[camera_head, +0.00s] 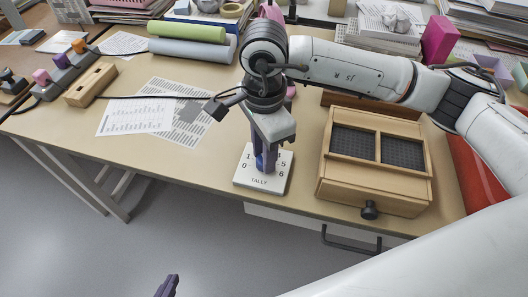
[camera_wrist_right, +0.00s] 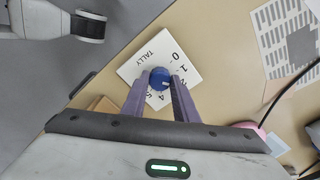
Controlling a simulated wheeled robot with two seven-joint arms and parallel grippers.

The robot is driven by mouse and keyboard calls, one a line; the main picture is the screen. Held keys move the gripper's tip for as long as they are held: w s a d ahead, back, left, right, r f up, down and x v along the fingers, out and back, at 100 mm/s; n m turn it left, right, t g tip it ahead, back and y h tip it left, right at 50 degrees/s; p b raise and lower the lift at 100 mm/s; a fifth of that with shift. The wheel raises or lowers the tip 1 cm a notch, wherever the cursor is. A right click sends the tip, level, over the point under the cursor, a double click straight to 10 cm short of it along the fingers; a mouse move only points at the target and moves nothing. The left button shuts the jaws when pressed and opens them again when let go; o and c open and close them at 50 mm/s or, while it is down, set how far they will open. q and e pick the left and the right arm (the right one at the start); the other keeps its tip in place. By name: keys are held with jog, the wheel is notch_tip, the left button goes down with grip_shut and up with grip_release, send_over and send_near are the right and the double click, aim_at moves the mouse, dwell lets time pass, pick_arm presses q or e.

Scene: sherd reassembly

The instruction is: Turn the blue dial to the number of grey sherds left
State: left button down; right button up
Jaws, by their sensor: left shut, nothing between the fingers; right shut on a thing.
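The white TALLY plate (camera_head: 248,184) lies near the table's front edge, with numbers around a blue dial (camera_head: 259,162). In the right wrist view the dial (camera_wrist_right: 159,77) sits between the fingertips of my right gripper (camera_wrist_right: 158,84). My right gripper (camera_head: 265,163) points down and is shut on the dial. A small pale mark shows on the dial, but I cannot tell which number it faces. My left gripper (camera_head: 168,286) is shut and empty at the bottom edge, away from the table.
A wooden box (camera_head: 329,171) with two dark-lined compartments and a black knob stands right of the plate; no sherds show in it. Printed sheets (camera_head: 128,117), a wooden block (camera_head: 90,85) and rolls (camera_head: 187,32) lie left and behind. The table's front left is clear.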

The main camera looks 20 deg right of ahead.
jog(key=o, duration=1.1)
jog(key=shift+c, duration=0.2)
pick_arm(q)
jog(key=shift+w+r, duration=0.15)
jog(key=shift+w, duration=0.1)
pick_arm(e)
jog(key=shift+r, duration=0.1)
pick_arm(q)
jog(key=shift+s, duration=0.2)
pick_arm(e)
notch_tip(320, 180, up, 10)
jog(key=shift+r, duration=0.15)
